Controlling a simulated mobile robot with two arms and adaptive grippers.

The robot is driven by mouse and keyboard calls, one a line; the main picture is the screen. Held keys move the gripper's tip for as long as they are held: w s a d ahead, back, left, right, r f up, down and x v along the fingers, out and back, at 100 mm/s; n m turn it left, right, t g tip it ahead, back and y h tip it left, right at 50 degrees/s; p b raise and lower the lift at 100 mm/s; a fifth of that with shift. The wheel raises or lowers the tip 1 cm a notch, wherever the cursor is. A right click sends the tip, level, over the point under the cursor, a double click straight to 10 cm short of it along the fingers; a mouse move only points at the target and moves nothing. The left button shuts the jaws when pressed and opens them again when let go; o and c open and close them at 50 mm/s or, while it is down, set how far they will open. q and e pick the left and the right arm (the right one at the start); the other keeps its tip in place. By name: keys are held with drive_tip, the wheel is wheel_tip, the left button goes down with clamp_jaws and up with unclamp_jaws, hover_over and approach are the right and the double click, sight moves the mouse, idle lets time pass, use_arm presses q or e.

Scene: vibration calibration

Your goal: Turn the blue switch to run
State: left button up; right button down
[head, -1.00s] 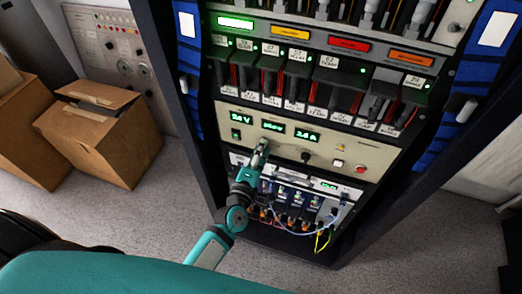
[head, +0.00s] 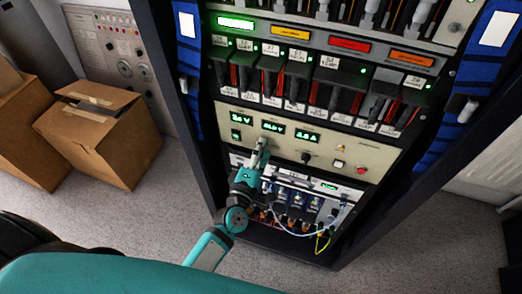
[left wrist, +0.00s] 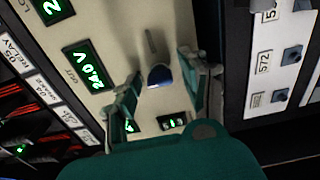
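The blue switch (left wrist: 160,75) is a small rounded knob on the beige control panel (left wrist: 150,20), with a short grey line on the panel above it in the left wrist view. My left gripper (left wrist: 162,85) is open, with one finger on each side of the switch and visible gaps between fingers and knob. In the head view my left gripper (head: 261,146) is at the panel, below the middle green display, and hides the switch. My right gripper is in neither view.
The panel (head: 340,145) has green displays, a black knob (head: 306,157) and a red button (head: 360,169) to the right. Cables (head: 300,232) hang below. Cardboard boxes (head: 100,135) stand on the floor at left.

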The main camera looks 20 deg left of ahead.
use_arm(q)
drive_tip(key=s, duration=1.2)
drive_tip(key=shift+a, duration=0.2)
drive_tip(key=s+f+m+g+h, duration=0.1)
drive_tip(key=s+f+m+g, duration=0.2)
drive_tip(key=f, duration=0.6)
drive_tip(key=s+f+m+g, duration=0.2)
drive_tip(key=f+m, duration=0.2)
drive_tip(key=f, duration=0.5)
drive_tip(key=s+f+m+g+h, duration=0.1)
drive_tip(key=s+f+m+g, duration=0.2)
drive_tip(key=f, duration=0.5)
drive_tip(key=s+a+f+m+g+y, duration=0.1)
drive_tip(key=s+a+f+m+g, duration=0.3)
drive_tip(key=s+f, duration=0.5)
drive_tip(key=s+a+f+m+g+y, duration=0.1)
drive_tip(key=s+a+f+m+g, duration=0.3)
drive_tip(key=s+f, duration=0.5)
drive_tip(key=s+m+g, duration=0.1)
drive_tip(key=s+m, duration=0.1)
drive_tip(key=s, duration=0.3)
drive_tip(key=shift+s+a+f+y, duration=0.15)
drive_tip(key=shift+s+f+y, duration=0.15)
drive_tip(key=shift+f, duration=0.05)
